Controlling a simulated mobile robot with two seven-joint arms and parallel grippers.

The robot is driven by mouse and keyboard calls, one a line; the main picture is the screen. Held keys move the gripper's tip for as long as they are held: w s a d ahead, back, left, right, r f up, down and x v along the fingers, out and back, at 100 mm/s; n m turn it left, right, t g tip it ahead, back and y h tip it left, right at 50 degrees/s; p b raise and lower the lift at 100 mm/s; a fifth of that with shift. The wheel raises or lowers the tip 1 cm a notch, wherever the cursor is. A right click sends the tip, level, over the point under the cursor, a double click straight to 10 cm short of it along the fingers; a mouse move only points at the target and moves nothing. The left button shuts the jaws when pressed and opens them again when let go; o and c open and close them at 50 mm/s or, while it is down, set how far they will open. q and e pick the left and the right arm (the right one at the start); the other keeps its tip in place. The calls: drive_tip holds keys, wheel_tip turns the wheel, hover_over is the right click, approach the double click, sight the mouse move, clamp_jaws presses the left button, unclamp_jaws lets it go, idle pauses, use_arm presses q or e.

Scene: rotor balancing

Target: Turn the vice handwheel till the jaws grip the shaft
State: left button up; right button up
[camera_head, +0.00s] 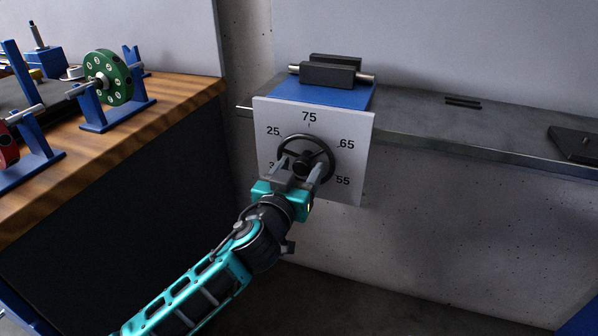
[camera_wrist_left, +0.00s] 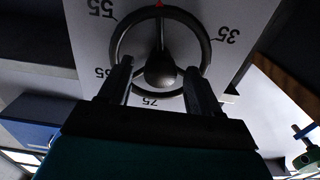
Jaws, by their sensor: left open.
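The vice has a blue body (camera_head: 320,95) and dark jaws (camera_head: 330,75) on top. The metal shaft (camera_head: 367,77) lies between the jaws, its ends sticking out both sides; whether they press on it I cannot tell. The black handwheel (camera_head: 303,160) is on the white dial plate (camera_head: 350,180) in front, and it also shows in the left wrist view (camera_wrist_left: 160,72). My left gripper (camera_head: 301,168) is open at the wheel, one finger on each side of the hub. Whether the fingers touch the wheel is unclear. The fingers hide part of the dial. My right gripper is out of view.
The vice stands on a grey shelf (camera_head: 430,125) along the wall. A dark plate (camera_head: 575,143) and small dark bars (camera_head: 463,102) lie to its right. A wooden bench (camera_head: 160,105) at left carries a green rotor (camera_head: 115,78) on blue stands.

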use_arm(q)
drive_tip(key=shift+w, duration=0.1)
drive_tip(key=shift+c, duration=0.3)
drive_tip(key=c, duration=1)
drive_tip(key=shift+m, duration=0.4)
